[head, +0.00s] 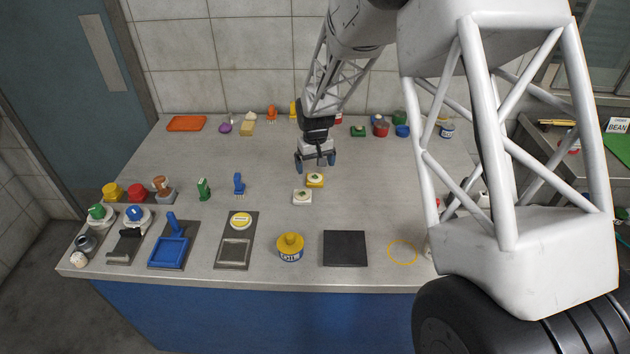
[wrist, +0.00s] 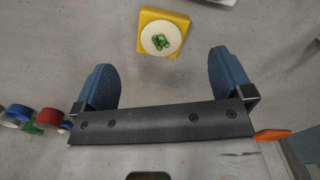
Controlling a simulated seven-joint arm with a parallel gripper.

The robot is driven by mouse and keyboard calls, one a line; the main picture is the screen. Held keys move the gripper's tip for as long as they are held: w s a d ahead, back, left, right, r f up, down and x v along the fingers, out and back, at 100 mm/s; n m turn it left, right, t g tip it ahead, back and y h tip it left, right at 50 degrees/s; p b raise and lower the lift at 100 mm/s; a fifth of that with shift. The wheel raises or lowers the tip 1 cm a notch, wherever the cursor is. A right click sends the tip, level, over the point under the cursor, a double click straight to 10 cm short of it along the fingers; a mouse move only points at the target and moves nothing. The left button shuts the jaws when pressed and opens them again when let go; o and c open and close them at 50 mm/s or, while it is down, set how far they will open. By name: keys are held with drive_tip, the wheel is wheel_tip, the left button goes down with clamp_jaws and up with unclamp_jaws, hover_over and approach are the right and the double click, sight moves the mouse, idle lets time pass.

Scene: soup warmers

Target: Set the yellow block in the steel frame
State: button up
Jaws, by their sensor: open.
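The yellow block (head: 315,184) lies on the grey counter near its middle, with a white disc and a green mark on top. It also shows in the wrist view (wrist: 178,48), just beyond my fingertips and between their lines. My gripper (head: 316,164) is open and empty, behind the block in the head view and apart from it. Its two blue fingers (wrist: 161,62) show in the wrist view. The steel frame (head: 234,252) is a rectangular rim on a dark plate at the front of the counter, left of the block. A yellow disc sits behind it on the same plate.
A white block (head: 302,197) lies close to the yellow block on its front-left side. A blue tray (head: 168,251) is to the frame's left. Small items line the back.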

sight(315, 177)
drive_tip(key=shift+f, duration=0.1)
drive_tip(key=shift+s+f, duration=0.1)
drive_tip(key=shift+f, duration=2.4)
drive_tip(key=shift+c, duration=0.4)
drive_tip(key=c, duration=0.9)
drive_tip(key=shift+o, duration=0.2)
drive_tip(key=shift+r, duration=0.2)
